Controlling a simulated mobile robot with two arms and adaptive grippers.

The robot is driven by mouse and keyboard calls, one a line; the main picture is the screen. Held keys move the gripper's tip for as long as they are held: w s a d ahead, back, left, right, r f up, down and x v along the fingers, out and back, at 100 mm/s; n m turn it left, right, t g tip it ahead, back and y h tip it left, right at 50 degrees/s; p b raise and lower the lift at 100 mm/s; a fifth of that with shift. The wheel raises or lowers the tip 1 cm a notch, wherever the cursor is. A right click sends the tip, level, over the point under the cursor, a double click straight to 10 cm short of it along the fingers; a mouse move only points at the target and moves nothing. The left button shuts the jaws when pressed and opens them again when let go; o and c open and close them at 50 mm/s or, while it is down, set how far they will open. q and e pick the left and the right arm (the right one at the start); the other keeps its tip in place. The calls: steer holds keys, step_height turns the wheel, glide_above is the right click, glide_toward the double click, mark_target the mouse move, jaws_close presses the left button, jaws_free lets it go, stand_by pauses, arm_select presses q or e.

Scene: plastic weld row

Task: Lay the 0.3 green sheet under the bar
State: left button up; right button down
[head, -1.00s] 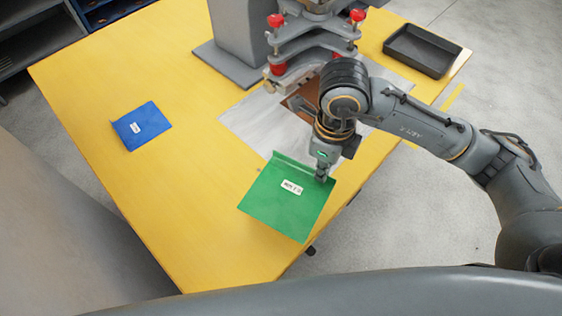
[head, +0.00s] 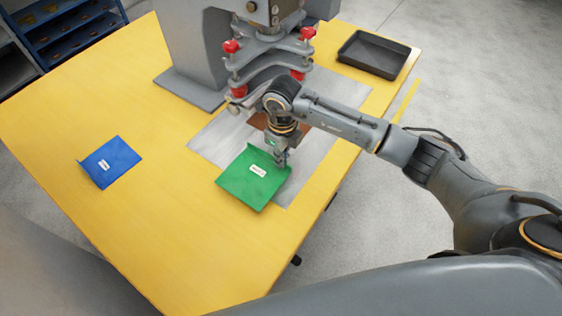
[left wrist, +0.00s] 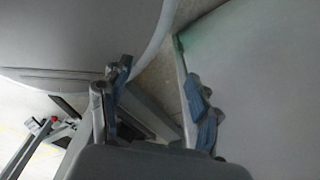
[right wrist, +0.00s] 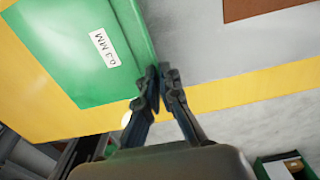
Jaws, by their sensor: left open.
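The green sheet (head: 252,183) has a raised back edge and a white label, which reads 0.3 MM on the sheet in the right wrist view (right wrist: 75,55). It overlaps the near part of the grey plate (head: 213,140) below the press. My right gripper (head: 281,160) is at its right back corner; in the right wrist view its fingertips (right wrist: 162,78) are shut on the sheet's edge. The press (head: 268,62) has stacked grey plates and red knobs; my right arm partly hides its lower front, and I cannot make out the bar clearly. My left gripper (left wrist: 158,90) is open and empty, away from the table.
A brown strip (head: 262,122) lies on the grey plate, partly behind my arm. A blue sheet (head: 110,162) lies on the yellow table (head: 165,220) at the left. A black tray (head: 373,55) stands at the back right.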

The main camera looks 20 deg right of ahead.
steer(key=shift+w+f, duration=0.4)
steer(key=shift+f, duration=1.65)
steer(key=shift+f, duration=0.15)
steer(key=c, duration=1.5)
jaws_free()
step_height(320, 180, up, 12)
steer(key=shift+d+r+b, duration=0.1)
steer(key=shift+r+b, duration=0.1)
steer(key=shift+b, duration=0.3)
